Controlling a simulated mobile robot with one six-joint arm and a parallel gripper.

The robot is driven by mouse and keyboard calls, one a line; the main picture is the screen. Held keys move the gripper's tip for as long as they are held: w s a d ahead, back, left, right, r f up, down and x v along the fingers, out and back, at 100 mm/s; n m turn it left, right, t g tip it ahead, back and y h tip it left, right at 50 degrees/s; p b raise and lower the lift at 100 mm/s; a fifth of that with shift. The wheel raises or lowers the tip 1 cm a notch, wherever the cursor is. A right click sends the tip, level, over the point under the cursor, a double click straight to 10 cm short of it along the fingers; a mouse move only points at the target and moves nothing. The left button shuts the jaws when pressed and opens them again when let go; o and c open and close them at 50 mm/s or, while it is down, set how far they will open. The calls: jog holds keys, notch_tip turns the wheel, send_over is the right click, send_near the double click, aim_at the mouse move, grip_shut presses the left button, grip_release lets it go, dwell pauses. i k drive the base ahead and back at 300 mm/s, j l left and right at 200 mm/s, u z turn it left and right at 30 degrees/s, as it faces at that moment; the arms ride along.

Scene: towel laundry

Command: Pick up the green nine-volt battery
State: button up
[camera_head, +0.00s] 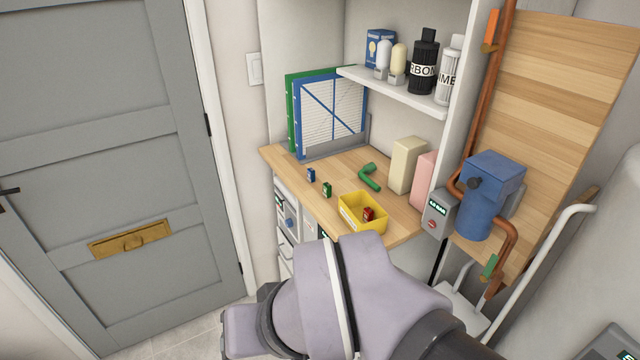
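The green nine-volt battery (327,190) stands on the wooden counter (395,212) near its front edge. A similar blue battery (311,174) stands to its left and a little farther back. A red battery (368,213) is inside a yellow tray (350,220) to the right of the green one. My arm reaches in from the bottom of the view, below and in front of the counter. I cannot make out my gripper's fingers, and nothing covers the green battery.
A green bent pipe (370,177) lies behind the yellow tray. Blue and green binders (328,115) stand at the back left. A cream block (408,165) and a pink block (425,178) stand on the right. A shelf (395,92) with bottles overhangs the counter's back.

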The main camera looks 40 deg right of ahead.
aim_at(327, 187)
jog(key=z, duration=1.2)
jog(key=k+z, duration=0.1)
jog(key=z, duration=1.65)
jog(key=k+l+z, duration=0.1)
jog(key=z, duration=1.05)
jog(key=l+z, duration=0.1)
jog(key=z, duration=0.5)
jog(key=u, duration=3.6)
jog(key=i+j+z, duration=0.2)
jog(key=j+z, duration=0.15)
jog(key=j, duration=0.15)
jog(key=i+j+z, duration=0.1)
jog(key=j+z, duration=0.2)
jog(key=j, duration=0.2)
jog(key=i+j+z, duration=0.1)
jog(key=j+z, duration=0.25)
jog(key=j, duration=0.2)
jog(key=j+z, duration=0.3)
jog(key=j, duration=0.25)
jog(key=j+z, duration=0.35)
jog(key=j, duration=0.2)
jog(key=k+j+z, duration=0.3)
jog(key=j, duration=0.25)
jog(key=j+z, duration=0.35)
jog(key=j, duration=0.15)
jog(key=k+j+z, duration=0.3)
jog(key=j, duration=0.15)
